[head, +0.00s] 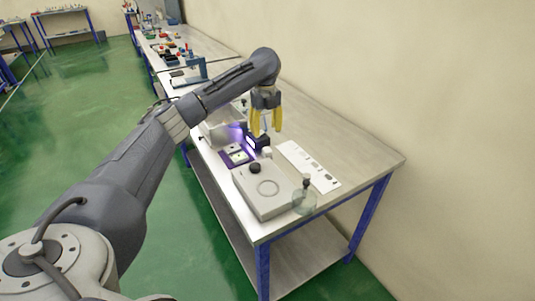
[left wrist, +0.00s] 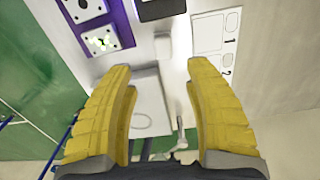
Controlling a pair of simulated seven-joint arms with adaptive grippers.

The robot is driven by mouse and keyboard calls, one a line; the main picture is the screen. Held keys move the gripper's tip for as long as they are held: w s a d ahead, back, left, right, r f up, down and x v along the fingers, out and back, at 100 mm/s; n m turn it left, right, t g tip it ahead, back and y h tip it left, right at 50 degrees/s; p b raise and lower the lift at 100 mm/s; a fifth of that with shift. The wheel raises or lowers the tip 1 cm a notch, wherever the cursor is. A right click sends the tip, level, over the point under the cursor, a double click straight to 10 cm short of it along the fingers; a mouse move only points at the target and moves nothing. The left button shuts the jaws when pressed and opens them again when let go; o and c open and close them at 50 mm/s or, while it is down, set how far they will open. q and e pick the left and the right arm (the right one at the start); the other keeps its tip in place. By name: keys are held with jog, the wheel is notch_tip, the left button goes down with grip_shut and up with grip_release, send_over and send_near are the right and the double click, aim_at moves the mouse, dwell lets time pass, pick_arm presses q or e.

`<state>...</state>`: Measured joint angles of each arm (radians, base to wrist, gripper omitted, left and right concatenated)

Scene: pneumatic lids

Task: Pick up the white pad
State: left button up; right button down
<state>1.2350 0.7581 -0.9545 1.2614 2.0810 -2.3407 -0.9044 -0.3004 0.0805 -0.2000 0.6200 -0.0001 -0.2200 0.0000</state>
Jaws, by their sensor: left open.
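A small white block, which looks like the white pad (head: 267,152), stands on the table between the flat white box and the black device. In the left wrist view the white pad (left wrist: 162,46) lies just beyond the fingertips, midway between them. My left gripper (head: 265,133) points down above this part of the table, its yellow fingers apart and empty. In the left wrist view the left gripper (left wrist: 160,68) shows a wide gap, with nothing between the fingers. My right gripper is in neither view.
A flat white box (head: 283,203) with a black knob stands nearest. A purple-edged tray (head: 226,161) is at the left edge, by a glowing black device (head: 262,142). A white marked sheet (head: 299,160) lies right, and a clear round vessel (head: 304,203) at front. The right table side is bare.

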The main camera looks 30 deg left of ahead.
aim_at(267, 149)
pick_arm(q)
jog(key=shift+w+d+f, duration=0.1)
jog(key=shift+f, duration=2.45)
jog(key=shift+w+d+f, duration=0.1)
jog(key=shift+f, duration=2.45)
jog(key=shift+c, duration=0.5)
grip_shut()
